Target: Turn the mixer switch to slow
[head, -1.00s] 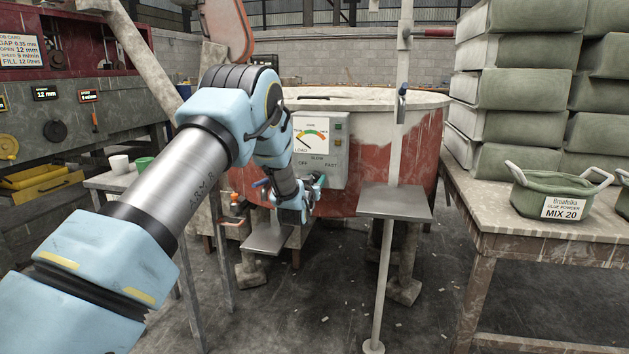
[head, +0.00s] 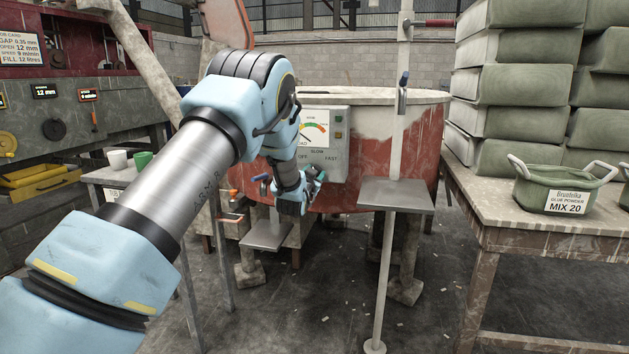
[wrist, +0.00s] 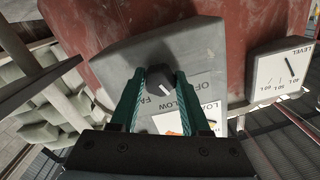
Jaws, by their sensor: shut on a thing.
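The mixer's grey switch box (head: 336,165) is fixed to the front of the red and white tub, with OFF, SLOW and FAST printed on it. In the wrist view the black round switch knob (wrist: 160,76) sits between the teal fingers of my gripper (wrist: 166,82), which are shut on it. Its white pointer line slants down and to the right, toward the partly covered SLOW label (wrist: 187,98). OFF lies further right and FAST is partly hidden at the left finger. In the head view my gripper (head: 314,186) is at the box's lower edge and the knob is hidden.
The mixer tub (head: 365,165) stands behind. A post with a grey plate (head: 395,195) stands to its right. A workbench (head: 500,212) with a green glue powder tub (head: 556,186) is at the right. A level gauge (wrist: 280,70) shows in the wrist view.

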